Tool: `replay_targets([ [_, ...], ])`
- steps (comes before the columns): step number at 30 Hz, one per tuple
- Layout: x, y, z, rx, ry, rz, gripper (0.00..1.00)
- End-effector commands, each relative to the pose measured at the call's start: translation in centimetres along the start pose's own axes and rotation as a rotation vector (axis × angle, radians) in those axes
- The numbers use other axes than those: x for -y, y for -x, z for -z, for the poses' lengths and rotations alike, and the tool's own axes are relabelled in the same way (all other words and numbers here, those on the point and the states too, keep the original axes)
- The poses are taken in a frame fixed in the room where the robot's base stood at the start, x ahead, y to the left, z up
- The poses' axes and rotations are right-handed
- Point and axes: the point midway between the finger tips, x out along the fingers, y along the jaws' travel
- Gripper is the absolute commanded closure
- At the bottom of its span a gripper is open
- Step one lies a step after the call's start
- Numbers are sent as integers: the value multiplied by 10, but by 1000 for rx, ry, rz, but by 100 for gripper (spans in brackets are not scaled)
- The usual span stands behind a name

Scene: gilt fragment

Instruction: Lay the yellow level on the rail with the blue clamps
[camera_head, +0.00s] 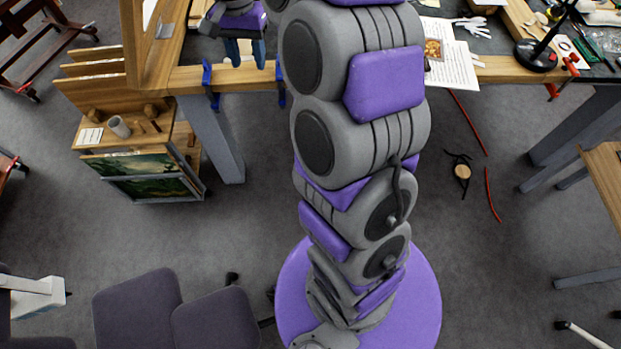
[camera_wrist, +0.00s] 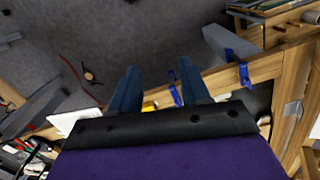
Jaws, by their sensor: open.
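My gripper (camera_head: 246,52) is open above the bench's front edge at the top of the head view. Its two blue fingers (camera_wrist: 160,80) stand apart in the wrist view. A small yellow patch (camera_wrist: 150,106) shows between them, low by the gripper body. It may be the yellow level; the rest is hidden, and I cannot tell whether the fingers touch it. The wooden rail (camera_head: 245,80) runs along the bench front. One blue clamp (camera_head: 207,80) grips it at left, another (camera_head: 281,88) at right, partly behind my arm. Blue clamps also show in the wrist view (camera_wrist: 244,75).
A wooden cabinet (camera_head: 140,130) with painted panels stands left below the bench. Papers (camera_head: 450,60), a black lamp base (camera_head: 535,55) and red clamps (camera_head: 570,66) lie right on the bench. Red cords (camera_head: 490,195) lie on the floor. A dark chair (camera_head: 215,320) stands at lower left.

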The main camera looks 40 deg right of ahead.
Motion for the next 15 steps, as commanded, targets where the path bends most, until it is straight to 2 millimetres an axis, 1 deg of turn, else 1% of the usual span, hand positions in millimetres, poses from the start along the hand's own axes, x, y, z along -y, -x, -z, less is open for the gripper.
replay_targets([
  [1, -7, 5, -22, 1, 64, 1, 54],
  [6, -31, 5, -87, 15, 271, -9, 54],
  [8, -42, 2, -108, 19, 339, -15, 54],
  [9, -51, 0, -123, 23, 381, -18, 54],
  [11, -64, -4, -144, 28, 441, -26, 54],
  [12, -74, -8, -158, 33, 480, -32, 54],
  [15, -98, -19, -190, 41, 569, -40, 54],
])
